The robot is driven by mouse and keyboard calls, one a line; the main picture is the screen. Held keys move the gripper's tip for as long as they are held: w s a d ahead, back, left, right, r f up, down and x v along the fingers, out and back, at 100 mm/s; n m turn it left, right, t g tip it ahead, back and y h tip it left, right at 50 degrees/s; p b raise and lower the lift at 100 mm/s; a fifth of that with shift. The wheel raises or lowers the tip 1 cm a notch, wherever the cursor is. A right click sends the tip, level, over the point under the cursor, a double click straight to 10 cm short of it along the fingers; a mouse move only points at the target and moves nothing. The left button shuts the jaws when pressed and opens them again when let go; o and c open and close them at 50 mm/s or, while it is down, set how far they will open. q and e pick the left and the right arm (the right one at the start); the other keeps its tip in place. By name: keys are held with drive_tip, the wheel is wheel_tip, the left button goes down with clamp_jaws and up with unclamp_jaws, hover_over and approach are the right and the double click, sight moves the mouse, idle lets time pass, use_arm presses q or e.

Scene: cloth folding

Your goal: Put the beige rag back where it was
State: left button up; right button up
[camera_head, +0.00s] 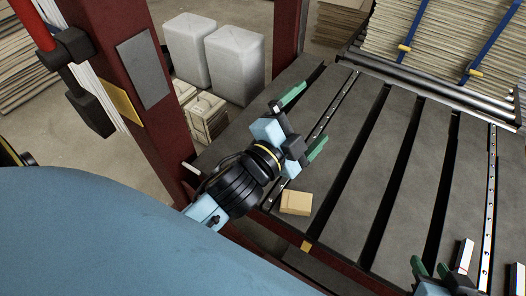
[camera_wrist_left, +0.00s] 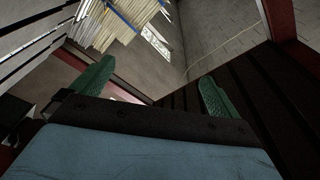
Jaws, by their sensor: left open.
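A small beige block-like item (camera_head: 296,202) lies on the near left edge of the slatted table (camera_head: 335,115). I cannot tell whether it is the beige rag; no plain loose cloth shows in either view. My left gripper (camera_head: 305,120) is open above the left part of the table, beyond the beige item, with its green fingers spread. The left wrist view also shows the open left gripper (camera_wrist_left: 155,85), with nothing between its fingers. My right gripper (camera_head: 432,268) is only partly in view at the bottom right; its grip is unclear.
A white box (camera_head: 465,256) stands by my right gripper. A strapped stack (camera_head: 440,35) lies beyond the table at the back right. Dark red posts (camera_head: 150,120) rise at the left. Pale containers (camera_head: 236,62) stand behind the table. The middle slats are clear.

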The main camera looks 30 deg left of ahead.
use_arm(q)
drive_tip(key=s+a+f+n+g+y, duration=0.1)
drive_tip(key=s+a+f+n+g, duration=0.3)
drive_tip(key=s+f+n+g, duration=0.4)
wheel_tip(320, 180, down, 4)
drive_tip(key=s+n, duration=0.2)
drive_tip(key=n, duration=0.1)
drive_tip(key=shift+s+a+y, duration=0.2)
drive_tip(key=shift+a+y, duration=0.1)
drive_tip(key=shift+a, duration=0.05)
drive_tip(key=shift+f, duration=0.1)
drive_tip(key=shift+c, duration=0.4)
